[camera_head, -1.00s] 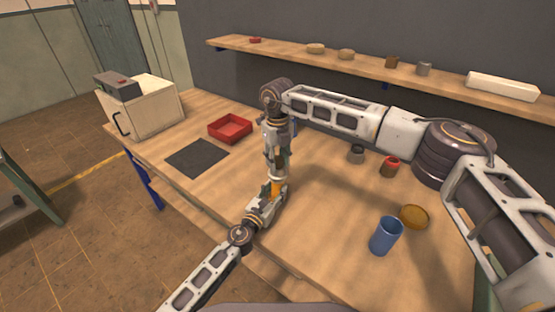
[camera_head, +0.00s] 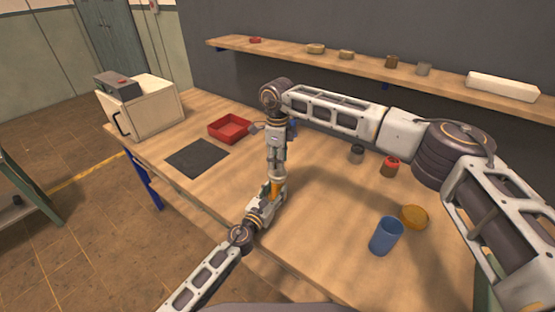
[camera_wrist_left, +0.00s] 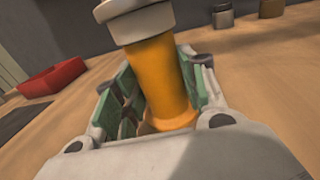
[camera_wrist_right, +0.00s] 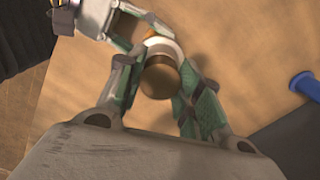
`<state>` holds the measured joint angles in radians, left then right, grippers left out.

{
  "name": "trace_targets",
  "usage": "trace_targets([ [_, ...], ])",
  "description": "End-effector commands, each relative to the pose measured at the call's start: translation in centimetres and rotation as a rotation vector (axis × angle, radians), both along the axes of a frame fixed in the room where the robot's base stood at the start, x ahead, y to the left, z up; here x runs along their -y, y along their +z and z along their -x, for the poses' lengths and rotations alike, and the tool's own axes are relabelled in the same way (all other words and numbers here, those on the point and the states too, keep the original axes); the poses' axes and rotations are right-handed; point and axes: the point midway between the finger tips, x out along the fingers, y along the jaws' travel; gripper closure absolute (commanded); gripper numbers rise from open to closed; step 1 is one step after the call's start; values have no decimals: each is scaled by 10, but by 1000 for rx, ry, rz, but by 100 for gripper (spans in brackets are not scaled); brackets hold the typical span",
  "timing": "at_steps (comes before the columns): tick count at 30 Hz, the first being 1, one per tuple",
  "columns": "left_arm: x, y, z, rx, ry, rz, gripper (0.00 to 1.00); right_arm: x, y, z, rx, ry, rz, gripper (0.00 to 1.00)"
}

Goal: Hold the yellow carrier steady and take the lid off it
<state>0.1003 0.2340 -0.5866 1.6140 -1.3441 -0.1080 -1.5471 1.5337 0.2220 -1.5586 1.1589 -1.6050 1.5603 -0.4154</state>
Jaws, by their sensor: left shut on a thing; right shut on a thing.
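The yellow carrier (camera_head: 276,188) stands upright between my grippers, above the front part of the bench; it also shows in the left wrist view (camera_wrist_left: 165,85). My left gripper (camera_head: 272,193) is shut on its body from the side, green pads at both sides. A pale flanged lid (camera_wrist_left: 135,20) sits on the carrier's top with no visible gap. My right gripper (camera_head: 277,174) comes down from above and is shut on the lid. In the right wrist view, the lid's round brown-looking top (camera_wrist_right: 160,78) lies between the pads.
A red tray (camera_head: 230,139) and dark mat (camera_head: 197,158) lie left on the bench. A grey jar (camera_head: 357,154), red-topped jar (camera_head: 390,167), amber dish (camera_head: 414,217) and blue cup (camera_head: 385,237) stand right. A boxy unit (camera_head: 150,108) stands far left. A shelf (camera_head: 290,53) runs behind.

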Motion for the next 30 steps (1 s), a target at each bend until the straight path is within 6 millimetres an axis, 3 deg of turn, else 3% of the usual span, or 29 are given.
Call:
trace_targets([
  [30, 0, 0, 0, 0, 0, -1, 100, 2, 1, -2, 4, 829, 2, 93],
])
